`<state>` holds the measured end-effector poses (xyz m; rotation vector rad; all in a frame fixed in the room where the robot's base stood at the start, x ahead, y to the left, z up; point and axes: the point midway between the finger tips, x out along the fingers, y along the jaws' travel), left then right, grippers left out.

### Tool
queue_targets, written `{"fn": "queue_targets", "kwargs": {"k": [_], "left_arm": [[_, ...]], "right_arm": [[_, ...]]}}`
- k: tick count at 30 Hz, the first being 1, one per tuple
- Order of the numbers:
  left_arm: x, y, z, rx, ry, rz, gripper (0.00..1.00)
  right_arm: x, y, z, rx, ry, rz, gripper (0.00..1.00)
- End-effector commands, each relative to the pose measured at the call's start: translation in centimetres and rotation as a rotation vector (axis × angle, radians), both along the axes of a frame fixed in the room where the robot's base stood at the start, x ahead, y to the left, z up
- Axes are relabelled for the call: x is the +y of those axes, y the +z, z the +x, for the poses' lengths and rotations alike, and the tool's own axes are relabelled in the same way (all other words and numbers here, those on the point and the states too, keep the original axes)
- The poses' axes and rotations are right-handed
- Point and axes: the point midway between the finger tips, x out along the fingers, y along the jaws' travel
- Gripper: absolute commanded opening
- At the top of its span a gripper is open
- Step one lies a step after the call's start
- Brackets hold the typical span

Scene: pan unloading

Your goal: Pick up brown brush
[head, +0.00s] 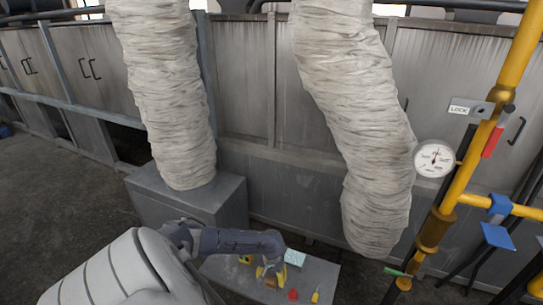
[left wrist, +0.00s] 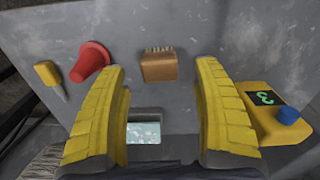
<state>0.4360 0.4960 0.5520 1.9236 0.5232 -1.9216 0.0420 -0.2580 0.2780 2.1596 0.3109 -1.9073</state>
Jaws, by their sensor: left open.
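The brown brush (left wrist: 159,66) is a small brown block with pale bristles along its top edge in the left wrist view. It lies on the grey surface between the two yellow fingers of my left gripper (left wrist: 157,72), slightly beyond them. The fingers are wide apart, with a visible gap on both sides of the brush. In the head view my left gripper (head: 268,271) is over the grey table (head: 225,271) and partly hides what is beneath it. My right gripper does not show.
A red cone-like object (left wrist: 90,61) and a yellow-handled tool (left wrist: 48,76) lie left of the brush. A yellow device with a dark display and blue knob (left wrist: 266,112) is right of the fingers. A pale speckled piece (left wrist: 144,133) lies between the fingers. Fabric ducts (head: 365,120) hang behind.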

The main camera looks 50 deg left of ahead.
Motion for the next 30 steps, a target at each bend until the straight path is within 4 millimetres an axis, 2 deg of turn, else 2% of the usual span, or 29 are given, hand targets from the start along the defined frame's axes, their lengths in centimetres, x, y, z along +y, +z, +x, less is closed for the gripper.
{"fn": "queue_targets", "kwargs": {"k": [12, 25, 26, 30], "left_arm": [[-0.2, -4.2, -0.1, 0.001, 0.001, -0.002, 0.67], [-0.1, -4.9, -0.1, 0.001, 0.000, -0.001, 0.67], [-0.1, -4.9, -0.1, 0.001, 0.000, -0.001, 0.66], [-0.1, -4.9, -0.1, 0.001, 0.000, -0.001, 0.50]], "right_arm": [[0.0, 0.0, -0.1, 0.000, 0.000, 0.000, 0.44], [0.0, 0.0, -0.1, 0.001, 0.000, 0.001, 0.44], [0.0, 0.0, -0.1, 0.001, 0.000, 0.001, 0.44], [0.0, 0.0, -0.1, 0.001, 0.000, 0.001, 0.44]]}}
